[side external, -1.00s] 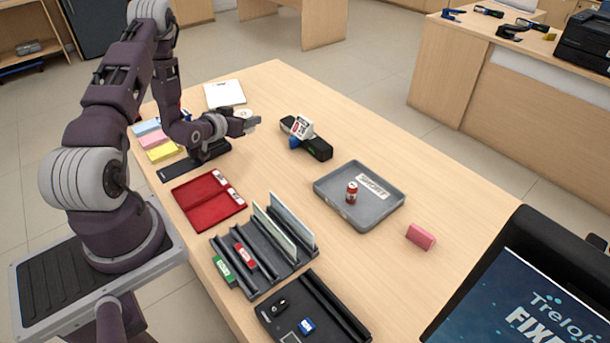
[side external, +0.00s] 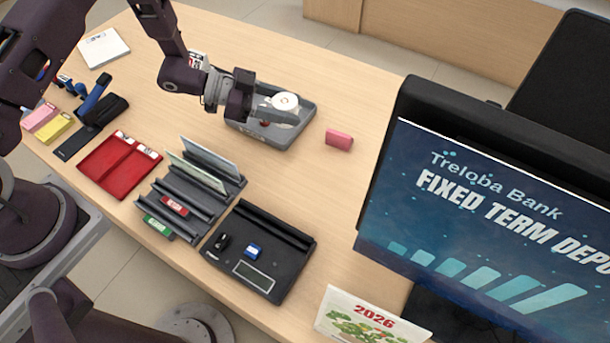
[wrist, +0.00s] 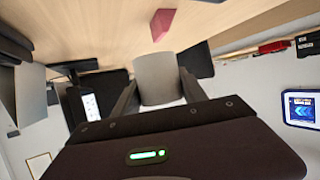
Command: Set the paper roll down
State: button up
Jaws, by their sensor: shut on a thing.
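My gripper (side external: 274,111) is shut on the white paper roll (side external: 286,101), which has a round hole in its end. The roll is held up in front of the grey tray (side external: 280,144) as seen in the side view; its exact height is hard to tell. In the wrist view the roll shows as a pale grey shape (wrist: 158,77) between my two fingers. My gripper and the roll hide much of the tray's inside.
A pink block (side external: 339,139) lies right of the tray. The file rack (side external: 190,190), red tray (side external: 117,165) and black tray (side external: 258,250) line the near edge. A monitor (side external: 490,190) stands at right.

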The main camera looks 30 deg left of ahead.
aim_at(307, 178)
jog(key=s+d+m+g+h, duration=0.2)
jog(key=s+d+m+g, duration=0.25)
jog(key=d, duration=0.35)
jog(key=f, duration=1.1)
jog(key=shift+s, duration=0.2)
jog(key=shift+f, duration=0.1)
jog(key=o, duration=1.4)
jog(key=shift+a+r, duration=0.25)
jog(key=shift+r, duration=0.05)
jog(key=v, duration=1.1)
jog(key=shift+s+a+r, duration=0.1)
jog(key=shift+r, duration=0.15)
